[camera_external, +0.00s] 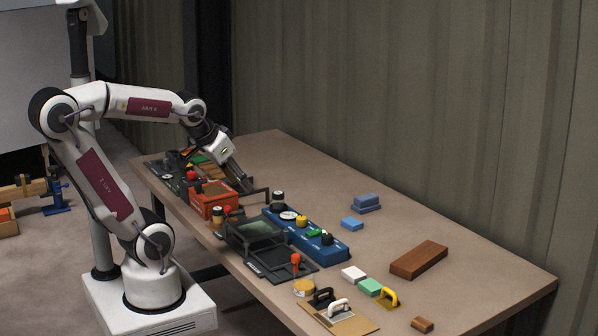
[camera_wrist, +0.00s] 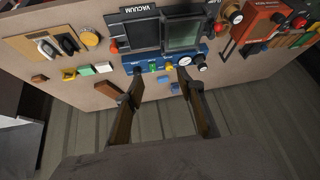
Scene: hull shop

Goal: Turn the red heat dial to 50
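An orange-red box (camera_external: 207,205) sits at the front edge of the bench in the external view, and at the upper right of the wrist view (camera_wrist: 262,22). Small round knobs show on it in the wrist view; their markings are too small to read. I cannot tell which of these is the heat dial. My gripper (camera_external: 250,191) is over the bench, between the orange box and the blue panel. In the wrist view its two fingers (camera_wrist: 161,74) are apart with nothing between them.
A blue panel (camera_external: 335,251) carries a gauge and several knobs. The black vacuum machine (camera_wrist: 130,34) stands beside it, with a red-knobbed lever (camera_external: 295,259). Sponges, a brown block (camera_external: 419,260) and trowels lie towards the right end. The bench's back strip is mostly clear, with the corrugated wall behind it.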

